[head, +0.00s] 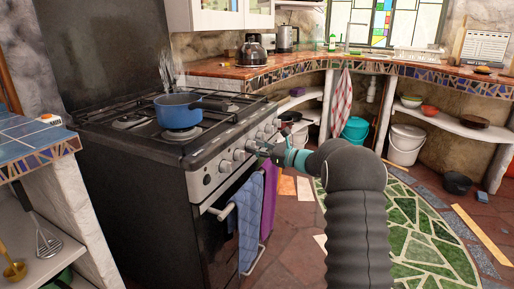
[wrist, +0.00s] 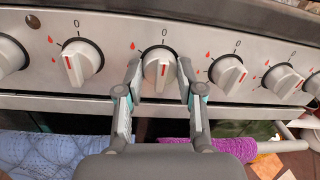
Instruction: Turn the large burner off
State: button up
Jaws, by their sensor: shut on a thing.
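The stove (head: 190,140) stands at left in the head view, with a row of white knobs along its front panel. In the wrist view my gripper (wrist: 160,82) is shut on the middle knob (wrist: 158,64), one finger on each side. No flame shows on the burners.
A blue pot (head: 178,110) stands on the hob, its handle pointing right. A blue towel (head: 248,225) and a purple towel (head: 269,200) hang on the oven rail below the knobs. A tiled counter (head: 40,127) stands close at left.

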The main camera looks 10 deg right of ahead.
jog(key=shift+f, duration=0.1)
jog(key=o, duration=1.2)
jog(key=shift+a, duration=0.1)
jog(key=shift+c, duration=0.2)
jog(key=shift+s+d, duration=0.1)
jog(key=shift+d, duration=0.1)
jog(key=shift+s+d, duration=0.2)
jog(key=shift+d, duration=0.05)
jog(key=v, duration=1.1)
